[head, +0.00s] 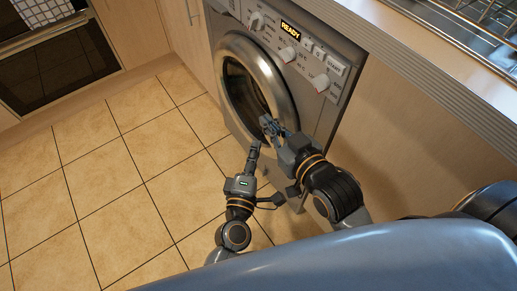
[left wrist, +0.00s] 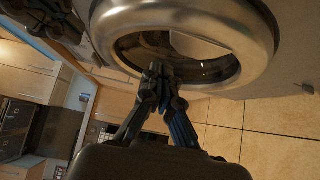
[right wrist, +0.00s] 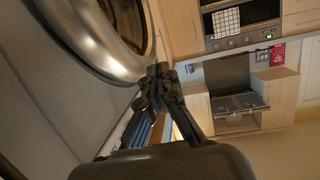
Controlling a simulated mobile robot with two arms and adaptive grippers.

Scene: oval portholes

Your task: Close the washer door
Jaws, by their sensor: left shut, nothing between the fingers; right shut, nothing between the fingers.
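The washer (head: 315,95) has a round door with a thick metallic rim (head: 229,50) around dark glass. The door lies at or nearly against the front; I cannot tell whether it is latched. Its rim also shows in the left wrist view (left wrist: 257,40) and the right wrist view (right wrist: 87,42). My right gripper (head: 268,122) is shut and empty, overlapping the door's lower edge in the head view; contact is unclear. My left gripper (head: 254,146) is shut and empty just below the door. Its fingertips (left wrist: 158,72) overlap the rim in the left wrist view.
The washer's panel has knobs and a display (head: 291,29) reading READY. A counter edge (head: 440,85) with a metal rack (head: 475,20) lies at the upper right. An oven (head: 60,65) stands at the upper left. The tiled floor (head: 110,190) at the left is clear.

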